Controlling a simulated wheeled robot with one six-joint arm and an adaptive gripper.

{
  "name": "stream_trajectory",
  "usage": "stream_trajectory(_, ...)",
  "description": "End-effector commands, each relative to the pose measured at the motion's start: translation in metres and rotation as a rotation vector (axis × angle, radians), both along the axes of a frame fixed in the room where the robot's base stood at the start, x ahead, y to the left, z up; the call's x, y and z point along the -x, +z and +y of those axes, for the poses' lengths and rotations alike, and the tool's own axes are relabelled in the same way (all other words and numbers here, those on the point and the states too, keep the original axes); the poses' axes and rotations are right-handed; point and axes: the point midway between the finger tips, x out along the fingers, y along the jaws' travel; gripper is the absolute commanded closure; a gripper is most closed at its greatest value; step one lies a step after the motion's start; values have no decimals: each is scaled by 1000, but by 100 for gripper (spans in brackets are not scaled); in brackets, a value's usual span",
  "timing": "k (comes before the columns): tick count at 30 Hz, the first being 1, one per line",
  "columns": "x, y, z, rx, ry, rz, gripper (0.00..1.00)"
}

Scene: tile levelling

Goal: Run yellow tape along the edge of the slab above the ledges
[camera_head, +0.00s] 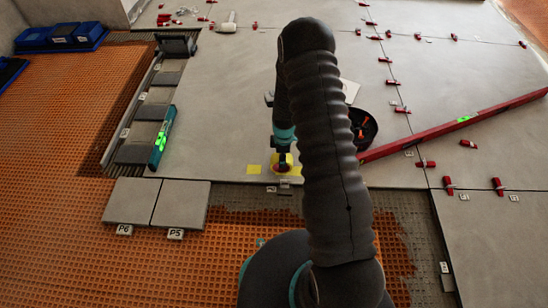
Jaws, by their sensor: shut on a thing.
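My gripper (283,152) points down just above the front edge of the large grey slab (225,125), near the picture's middle. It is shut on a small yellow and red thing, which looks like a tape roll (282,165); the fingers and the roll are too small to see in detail. A short yellow tape piece (254,169) lies on the slab left of my gripper, close to the edge. More yellow shows just right of the roll, partly behind my arm. Small grey pieces (284,183) stick out at the slab edge below the gripper; I cannot tell whether they are the ledges.
Two loose tiles, P6 (130,201) and P5 (181,203), lie on the orange mat (60,215) at front left. A teal level (161,142) lies at the slab's left edge. A black bucket (364,128) and long red level (460,122) are right of my arm.

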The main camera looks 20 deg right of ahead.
Motion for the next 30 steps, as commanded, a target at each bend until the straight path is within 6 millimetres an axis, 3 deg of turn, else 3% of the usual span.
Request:
stream_trajectory(18,22,-2,-70,0,-3,0,76)
stream_trajectory(30,29,-2,-91,0,0,0,76)
